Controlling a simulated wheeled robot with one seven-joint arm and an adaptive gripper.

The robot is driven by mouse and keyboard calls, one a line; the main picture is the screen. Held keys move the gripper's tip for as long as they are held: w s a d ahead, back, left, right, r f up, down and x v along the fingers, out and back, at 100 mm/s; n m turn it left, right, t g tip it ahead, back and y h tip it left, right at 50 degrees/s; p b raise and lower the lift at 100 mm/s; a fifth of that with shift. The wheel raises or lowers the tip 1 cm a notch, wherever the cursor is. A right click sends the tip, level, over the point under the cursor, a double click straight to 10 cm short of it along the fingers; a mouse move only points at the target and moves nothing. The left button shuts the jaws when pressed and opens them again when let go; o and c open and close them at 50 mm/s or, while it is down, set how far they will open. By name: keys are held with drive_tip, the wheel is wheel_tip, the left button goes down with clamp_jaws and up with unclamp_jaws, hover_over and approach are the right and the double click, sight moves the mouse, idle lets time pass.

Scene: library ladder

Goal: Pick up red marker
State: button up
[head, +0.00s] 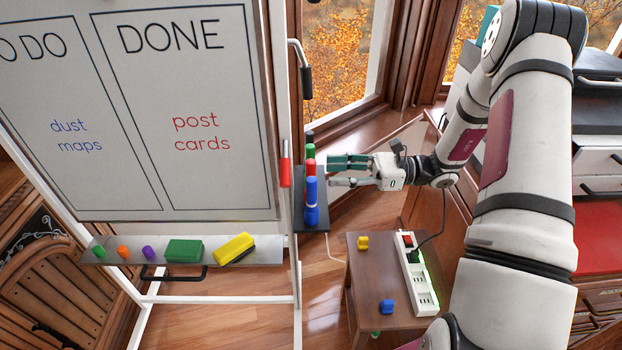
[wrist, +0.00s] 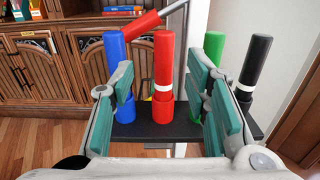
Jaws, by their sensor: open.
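The red marker (wrist: 163,62) stands upright in a black holder (wrist: 148,130) at the side of the whiteboard. In the wrist view it is centred between the fingertips, beyond them or level with them; I cannot tell which. In the head view the red marker (head: 311,167) shows only partly, behind the blue marker (head: 312,200). My gripper (head: 347,170) is open and empty, close to the right of the marker row, fingers pointing at it. In the wrist view the fingers of my gripper (wrist: 160,88) partly cover the blue marker (wrist: 115,60) and the green marker (wrist: 213,48).
A black marker (wrist: 255,68) stands at the right end of the row. A tilted red-handled lever (wrist: 135,26) sits behind the markers by the whiteboard (head: 175,110) frame. A small table (head: 380,270) with a power strip (head: 416,275) is below my gripper.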

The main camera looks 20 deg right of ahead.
sight(311, 172)
drive_tip(key=shift+f+x, duration=0.1)
drive_tip(key=shift+x, duration=1.55)
drive_tip(key=shift+f+x, duration=0.15)
drive_tip(key=shift+x, duration=1.45)
drive_tip(key=shift+w, duration=0.2)
drive_tip(key=c, duration=1)
